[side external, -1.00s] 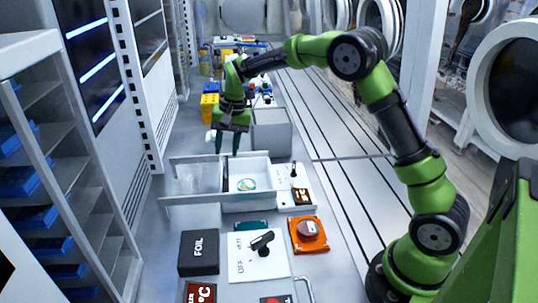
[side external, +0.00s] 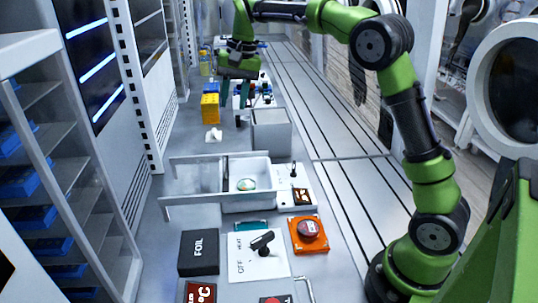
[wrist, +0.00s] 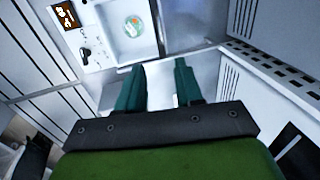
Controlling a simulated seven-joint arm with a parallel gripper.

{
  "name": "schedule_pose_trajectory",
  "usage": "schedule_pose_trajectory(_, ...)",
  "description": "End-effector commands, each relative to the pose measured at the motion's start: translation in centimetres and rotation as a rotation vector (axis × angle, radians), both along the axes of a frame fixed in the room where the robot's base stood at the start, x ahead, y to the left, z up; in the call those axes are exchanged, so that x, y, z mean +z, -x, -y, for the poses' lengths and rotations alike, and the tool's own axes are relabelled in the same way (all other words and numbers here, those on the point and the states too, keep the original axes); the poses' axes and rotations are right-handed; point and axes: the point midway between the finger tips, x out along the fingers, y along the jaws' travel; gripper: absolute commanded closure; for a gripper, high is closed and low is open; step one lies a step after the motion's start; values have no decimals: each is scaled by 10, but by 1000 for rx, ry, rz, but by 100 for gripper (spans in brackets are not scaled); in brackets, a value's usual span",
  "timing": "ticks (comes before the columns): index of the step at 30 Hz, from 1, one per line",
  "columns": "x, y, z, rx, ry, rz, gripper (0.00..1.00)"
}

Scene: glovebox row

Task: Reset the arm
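My green arm is raised over the bench. My gripper (side external: 233,97) points down in the air, above and behind the white open box (side external: 262,205). Its two dark green fingers are apart in the wrist view (wrist: 158,82), with nothing visible between them. A round item with a green and orange mark (side external: 246,184) lies in the box; it also shows in the wrist view (wrist: 133,27).
A grey box (side external: 272,137), yellow blocks (side external: 210,107) and a small white piece (side external: 213,134) stand beyond the white box. Shelves line the left.

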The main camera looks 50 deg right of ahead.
Motion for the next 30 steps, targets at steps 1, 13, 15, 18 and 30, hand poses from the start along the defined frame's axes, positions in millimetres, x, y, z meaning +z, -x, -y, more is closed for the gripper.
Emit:
schedule_pose_trajectory(1, 0, 0, 0, 0, 0, 0, 64)
schedule_pose_trajectory(13, -19, 48, -8, 141, 37, 99, 64)
schedule_pose_trajectory(15, -16, 72, -16, 178, 41, 146, 64)
schedule_pose_trajectory(18, -14, 110, -27, 228, 51, 214, 64)
schedule_pose_trajectory(30, -34, 243, -60, 355, 107, 465, 64)
